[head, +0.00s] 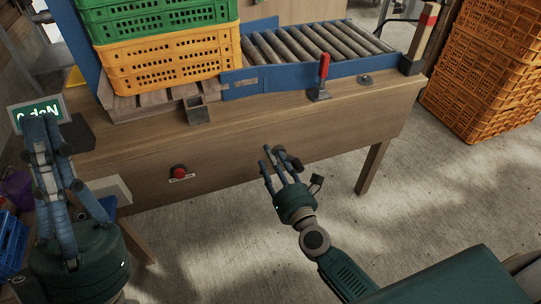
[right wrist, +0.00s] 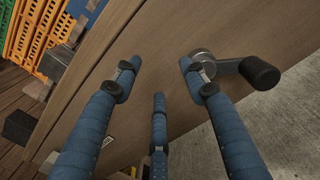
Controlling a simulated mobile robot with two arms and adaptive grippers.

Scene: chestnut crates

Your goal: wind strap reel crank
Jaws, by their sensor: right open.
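The crank shows in the right wrist view as a grey hub and dark arm (right wrist: 228,67) with a black knob (right wrist: 262,73), at the front face of the wooden bench (head: 240,145). My right gripper (head: 274,160) is open in front of that face; it also shows in the right wrist view (right wrist: 160,78). Its right finger overlaps the hub in the picture; I cannot tell if they touch. The knob is outside the fingers, to their right. In the head view the crank is mostly hidden behind the fingers. My left gripper (head: 46,138) is raised at the far left, fingers upward; its opening is unclear.
Green (head: 160,20) and orange (head: 175,62) crates stand on the bench beside a roller conveyor (head: 315,45). A red-handled lever (head: 322,75) stands at the front edge, and a red button (head: 179,170) is on the front face. More orange crates (head: 490,75) stand right. The floor ahead is clear.

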